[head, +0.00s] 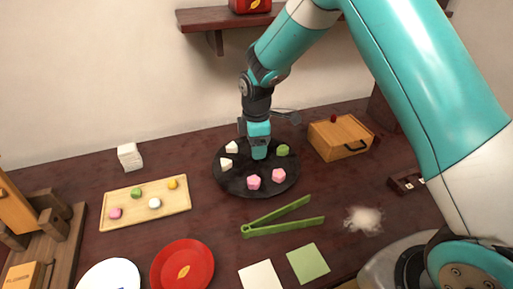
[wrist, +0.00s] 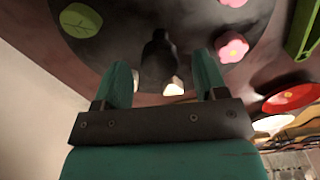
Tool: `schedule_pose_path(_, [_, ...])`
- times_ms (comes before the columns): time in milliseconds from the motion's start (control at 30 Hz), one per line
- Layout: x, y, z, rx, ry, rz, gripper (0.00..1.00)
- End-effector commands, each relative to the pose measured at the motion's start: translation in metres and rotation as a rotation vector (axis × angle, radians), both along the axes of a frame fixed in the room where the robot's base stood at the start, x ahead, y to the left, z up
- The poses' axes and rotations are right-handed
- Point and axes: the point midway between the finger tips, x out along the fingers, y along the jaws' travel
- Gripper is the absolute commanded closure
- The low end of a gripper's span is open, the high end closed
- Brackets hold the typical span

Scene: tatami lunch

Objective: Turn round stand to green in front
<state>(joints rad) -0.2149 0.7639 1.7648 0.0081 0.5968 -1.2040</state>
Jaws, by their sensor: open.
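The round stand (head: 222,182) is a dark disc on the table, also seen at the top of the wrist view (wrist: 135,15). A green leaf-shaped sweet (head: 283,150) sits at its back right and also shows in the wrist view (wrist: 80,20). Two pink flower sweets (head: 253,182) sit at its front. Two white sweets (head: 226,163) sit at its left. A dark upright knob (wrist: 158,55) rises from the disc. My gripper (wrist: 162,68) is open over the stand's middle, its fingers on either side of the knob in the wrist view. Contact cannot be told.
Green tongs (head: 280,218) lie in front of the stand. A wooden drawer box (head: 338,138) stands at the back right, a sweets tray (head: 145,203) to the left. A red plate (head: 182,266) and a green paper square (head: 308,263) lie in front.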

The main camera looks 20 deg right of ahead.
Motion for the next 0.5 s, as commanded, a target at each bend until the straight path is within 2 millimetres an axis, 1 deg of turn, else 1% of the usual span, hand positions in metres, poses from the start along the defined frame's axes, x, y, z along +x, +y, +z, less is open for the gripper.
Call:
schedule_pose_path(33, [0.000,0.000,-0.006,0.000,0.000,0.000,0.35])
schedule_pose_path(100, [0.000,0.000,-0.012,0.000,0.001,0.000,0.35])
schedule_pose_path(200, [0.001,0.000,-0.016,0.001,-0.001,0.000,0.35])
schedule_pose_path(467, [0.001,0.000,-0.017,0.001,-0.002,0.000,0.35])
schedule_pose_path(500, [0.001,0.000,-0.017,0.001,-0.002,0.000,0.39])
